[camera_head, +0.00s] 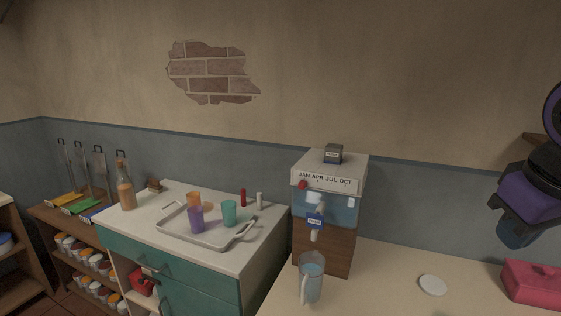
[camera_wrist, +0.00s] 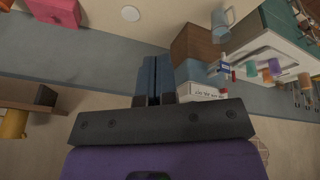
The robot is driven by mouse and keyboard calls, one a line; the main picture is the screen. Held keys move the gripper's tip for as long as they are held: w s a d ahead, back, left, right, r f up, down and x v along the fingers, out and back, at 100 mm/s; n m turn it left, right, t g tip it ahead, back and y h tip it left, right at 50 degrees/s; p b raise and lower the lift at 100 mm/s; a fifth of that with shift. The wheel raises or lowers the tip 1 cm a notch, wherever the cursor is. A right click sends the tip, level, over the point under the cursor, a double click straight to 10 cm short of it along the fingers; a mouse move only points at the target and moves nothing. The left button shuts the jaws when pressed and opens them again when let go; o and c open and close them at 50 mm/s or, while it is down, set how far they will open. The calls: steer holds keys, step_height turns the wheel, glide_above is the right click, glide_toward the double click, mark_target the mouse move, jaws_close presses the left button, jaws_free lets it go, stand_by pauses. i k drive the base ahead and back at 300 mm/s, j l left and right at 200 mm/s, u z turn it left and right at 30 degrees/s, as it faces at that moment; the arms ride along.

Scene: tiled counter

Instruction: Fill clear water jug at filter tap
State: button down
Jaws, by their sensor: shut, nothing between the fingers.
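The clear jug (camera_head: 311,284) stands upright on the pale counter in front of the filter dispenser (camera_head: 324,252), below its tap (camera_head: 314,234). Its lower part looks pale blue, like water; I cannot tell whether the tap is running. The dispenser has a wooden base, a clear blue-tinted tank and a white lid. My gripper (camera_head: 515,236) is raised at the far right, well away from the jug. Its blue fingers (camera_wrist: 153,77) are shut together and empty in the wrist view. The jug (camera_wrist: 222,24) also shows there.
A white disc (camera_head: 432,285) and a pink box (camera_head: 533,284) lie on the counter right of the dispenser. A tray (camera_head: 180,232) with colored cups sits on the teal cabinet at left. A small dark box (camera_head: 333,153) rests on the dispenser's lid.

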mark_target(314, 220)
steer(key=k+l+u, duration=0.1)
steer(key=k+u, duration=0.15)
steer(key=u, duration=0.25)
steer(key=k+u, duration=0.2)
steer(key=u, duration=0.25)
